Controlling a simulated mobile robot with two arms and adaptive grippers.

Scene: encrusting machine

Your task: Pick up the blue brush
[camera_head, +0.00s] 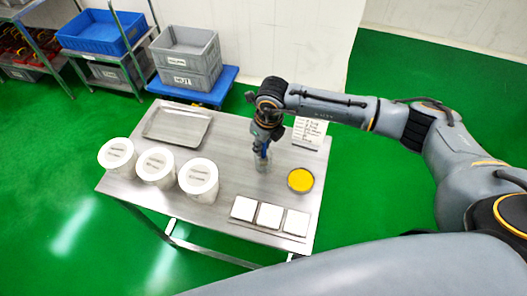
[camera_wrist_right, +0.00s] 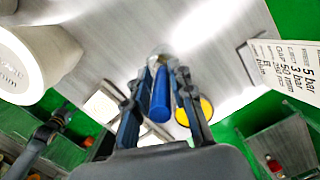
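The blue brush (camera_wrist_right: 160,95) shows in the right wrist view as a blue handle between the two fingers of my right gripper (camera_wrist_right: 161,76). The handle's near end points toward the camera. In the head view my right gripper (camera_head: 262,142) points down over the table, with a bit of blue at its fingers. My left gripper does not show in the head view.
The metal table (camera_head: 222,178) holds several lidded white tubs, including one at left (camera_head: 117,155), an empty tray (camera_head: 178,124), a yellow round dish (camera_head: 300,180), white square pieces (camera_head: 269,216) and a printed sign (camera_head: 309,132). Crates (camera_head: 187,59) stand behind.

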